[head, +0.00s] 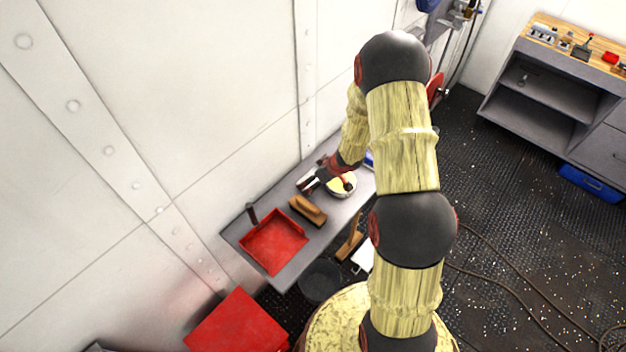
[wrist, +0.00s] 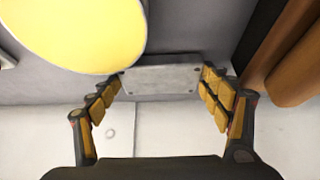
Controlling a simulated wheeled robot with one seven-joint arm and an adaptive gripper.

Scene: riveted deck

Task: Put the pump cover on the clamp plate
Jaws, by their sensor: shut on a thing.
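In the wrist view, a flat grey plate with small dark dots near its corners, apparently the pump cover (wrist: 160,79), sits between the two fingertips of my gripper (wrist: 162,80). The fingers are shut on its two sides. In the head view my gripper (head: 318,182) is low over the grey bench, and the held plate is too small to make out there. A round silver-rimmed thing with a yellow top (head: 342,186) is right beside it; its yellow face (wrist: 75,30) fills the wrist view's upper left. I cannot clearly make out the clamp plate.
The brush's brown handle (wrist: 292,62) is near on the right in the wrist view. The wall runs along the bench's back. A dark bucket (head: 320,281) stands below.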

